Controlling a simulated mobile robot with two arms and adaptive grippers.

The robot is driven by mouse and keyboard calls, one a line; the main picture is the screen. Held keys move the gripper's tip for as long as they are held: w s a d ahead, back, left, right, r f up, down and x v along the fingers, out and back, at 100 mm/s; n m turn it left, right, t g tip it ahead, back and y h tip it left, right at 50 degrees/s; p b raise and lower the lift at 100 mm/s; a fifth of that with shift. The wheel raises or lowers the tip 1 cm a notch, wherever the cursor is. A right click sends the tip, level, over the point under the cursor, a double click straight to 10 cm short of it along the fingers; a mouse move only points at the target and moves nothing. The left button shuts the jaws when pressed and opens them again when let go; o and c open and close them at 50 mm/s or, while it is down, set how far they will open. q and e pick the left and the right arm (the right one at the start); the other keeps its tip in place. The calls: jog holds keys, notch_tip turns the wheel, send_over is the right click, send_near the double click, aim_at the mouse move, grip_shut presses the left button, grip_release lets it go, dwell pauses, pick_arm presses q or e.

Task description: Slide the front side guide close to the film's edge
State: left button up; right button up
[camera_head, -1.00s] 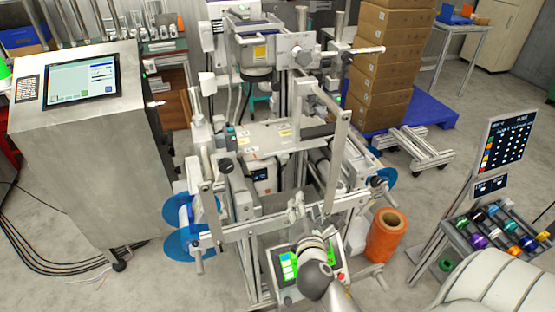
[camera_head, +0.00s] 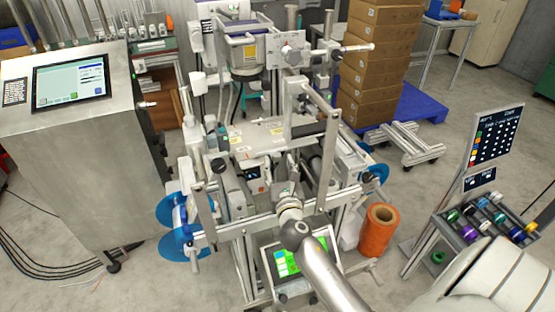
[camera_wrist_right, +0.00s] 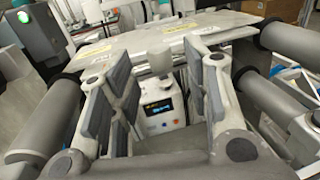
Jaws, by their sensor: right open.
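The film machine stands in the middle of the head view, with a flat pale plate (camera_head: 262,137) between its rollers. The plate also shows in the right wrist view (camera_wrist_right: 165,38), with small yellow labels on it. I cannot clearly tell the film's edge or the front side guide. A small grey rounded block (camera_wrist_right: 160,60) stands at the plate's near edge, between my fingers in the picture. My right gripper (camera_head: 287,188) is in front of the plate, above the front crossbar. In the wrist view its padded fingers (camera_wrist_right: 162,72) are apart, with nothing held. My left gripper is out of view.
Dark rollers (camera_wrist_right: 275,105) flank the gripper. A metal upright (camera_head: 330,150) stands close on its right. A lit control panel (camera_head: 280,262) is below my arm. An orange roll (camera_head: 378,232) stands at lower right, and a steel console (camera_head: 85,160) at left.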

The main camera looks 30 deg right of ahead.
aim_at(278, 160)
jog(key=shift+x, duration=1.6)
grip_shut()
